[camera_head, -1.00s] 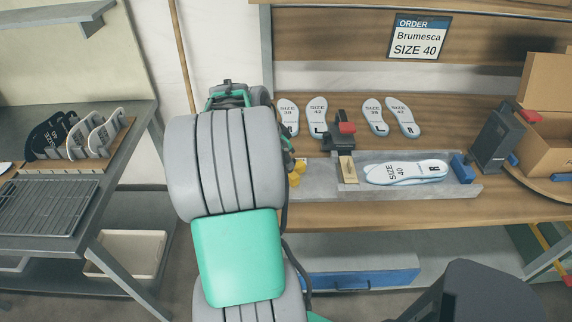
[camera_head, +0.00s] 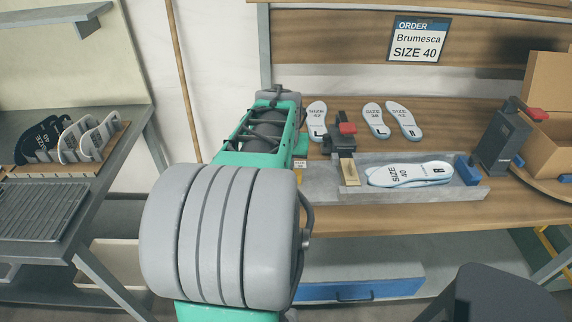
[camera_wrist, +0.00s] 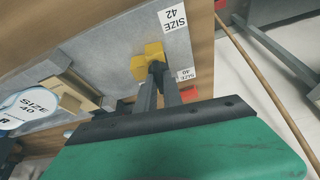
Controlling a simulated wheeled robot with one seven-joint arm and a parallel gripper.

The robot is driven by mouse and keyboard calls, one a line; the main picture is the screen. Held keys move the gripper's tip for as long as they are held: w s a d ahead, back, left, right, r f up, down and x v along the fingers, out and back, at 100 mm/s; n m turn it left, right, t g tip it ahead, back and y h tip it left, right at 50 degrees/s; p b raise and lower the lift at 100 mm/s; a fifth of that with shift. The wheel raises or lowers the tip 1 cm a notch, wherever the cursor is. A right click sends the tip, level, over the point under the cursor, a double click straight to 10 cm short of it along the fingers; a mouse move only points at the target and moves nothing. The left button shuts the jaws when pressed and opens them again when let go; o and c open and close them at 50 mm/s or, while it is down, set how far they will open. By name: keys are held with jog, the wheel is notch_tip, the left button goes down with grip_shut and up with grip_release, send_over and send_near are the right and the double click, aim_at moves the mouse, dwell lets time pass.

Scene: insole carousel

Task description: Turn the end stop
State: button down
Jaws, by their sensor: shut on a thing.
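The yellow end stop (camera_wrist: 148,62) shows in the wrist view on the grey channel (camera_wrist: 105,45), beside labels reading SIZE 42 (camera_wrist: 173,17) and SIZE 40 (camera_wrist: 185,75). My gripper (camera_wrist: 156,70) is shut on the end stop, its two dark fingers close together at it. In the head view my arm hides the gripper and end stop. There the grey channel (camera_head: 428,195) runs along the bench, with a pair of size 40 insoles (camera_head: 410,174) lying in it.
A wooden block (camera_head: 350,173) and a clamp with a red handle (camera_head: 345,130) stand beside the insoles. A blue block (camera_head: 467,169) is at the channel's right end. Several insoles (camera_head: 388,120) lie behind. An open cardboard box (camera_head: 545,150) is at right.

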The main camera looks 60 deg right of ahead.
jog(key=shift+n, duration=0.6)
jog(key=c, duration=1.5)
grip_release()
jog(key=shift+r, duration=0.15)
jog(key=v, duration=0.7)
jog(key=shift+s+r, duration=0.2)
jog(key=shift+r, duration=0.05)
